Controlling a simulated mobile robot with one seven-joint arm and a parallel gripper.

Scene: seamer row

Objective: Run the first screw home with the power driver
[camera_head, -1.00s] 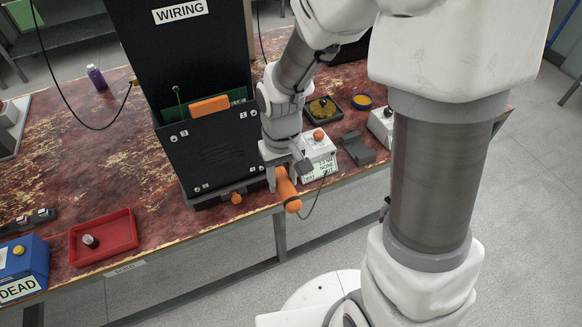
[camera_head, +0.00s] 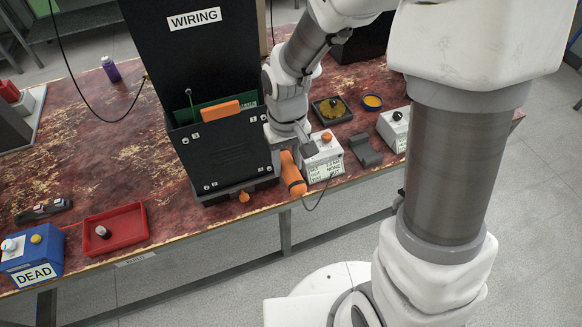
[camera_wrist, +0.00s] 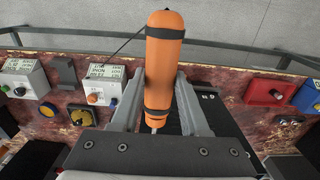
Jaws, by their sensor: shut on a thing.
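My gripper (camera_wrist: 160,102) is shut on the orange power driver (camera_wrist: 165,62), which has dark bands; a thin cord trails from it. In the head view the driver (camera_head: 292,174) hangs near the table's front edge, beside the lower right of the black WIRING cabinet. The cabinet's dark front panel (camera_head: 225,155) has small screw heads near its corners, among them one at the lower left (camera_head: 208,187) and one at the lower right (camera_head: 243,182). How far each sits in cannot be told. The driver's bit is not clear to see, and no contact with a screw shows.
A white controller box (camera_head: 322,160) with an orange knob stands right of the driver, beside a grey cradle (camera_head: 366,150). A dark tray (camera_head: 330,111) holds yellowish small parts. A red tray (camera_head: 120,230) and a blue DEAD box (camera_head: 33,255) are at left.

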